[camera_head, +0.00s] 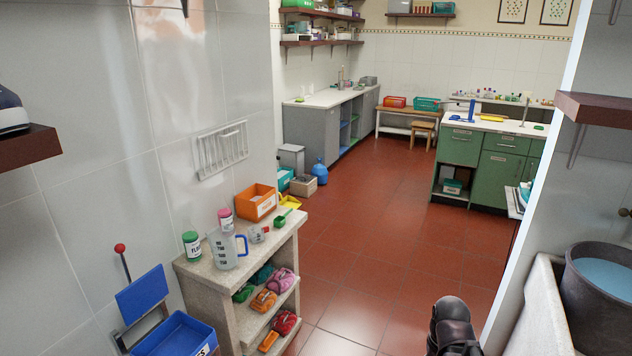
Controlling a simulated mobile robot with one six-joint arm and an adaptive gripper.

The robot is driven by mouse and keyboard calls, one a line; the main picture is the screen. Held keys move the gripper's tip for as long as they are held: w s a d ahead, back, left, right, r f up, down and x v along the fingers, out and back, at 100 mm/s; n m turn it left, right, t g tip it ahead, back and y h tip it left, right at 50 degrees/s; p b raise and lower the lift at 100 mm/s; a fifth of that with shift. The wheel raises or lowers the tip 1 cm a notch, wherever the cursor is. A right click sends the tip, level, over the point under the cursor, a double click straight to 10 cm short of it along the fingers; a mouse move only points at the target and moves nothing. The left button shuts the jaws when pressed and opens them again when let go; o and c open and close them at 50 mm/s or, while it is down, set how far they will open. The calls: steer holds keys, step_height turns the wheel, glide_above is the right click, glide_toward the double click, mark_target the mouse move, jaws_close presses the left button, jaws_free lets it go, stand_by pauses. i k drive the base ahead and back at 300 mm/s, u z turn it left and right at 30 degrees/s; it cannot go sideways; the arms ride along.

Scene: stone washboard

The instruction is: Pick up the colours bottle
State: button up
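No bottle in view has a label that I can read as colours. Two labelled containers stand at the left end of the stone shelf unit's top. One is a white jar with a green lid (192,246). The other is a container with a pink lid (226,218), partly hidden behind a clear measuring jug (226,248). A dark rounded part of my arm shows at the bottom edge, right of centre, well apart from the shelf unit. No fingertips are in view.
An orange box (257,202), green scoop (280,222) and yellow dustpan (290,202) also stand on the stone shelf unit (205,270). A blue bin (180,336) is at bottom left. A dark tub (600,300) of water stands right. The red floor (375,220) between is clear.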

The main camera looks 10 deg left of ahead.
mark_target(224, 211)
steer(key=i, duration=2.05)
steer(key=u, duration=1.65)
steer(key=i, duration=0.45)
steer(key=z, duration=0.35)
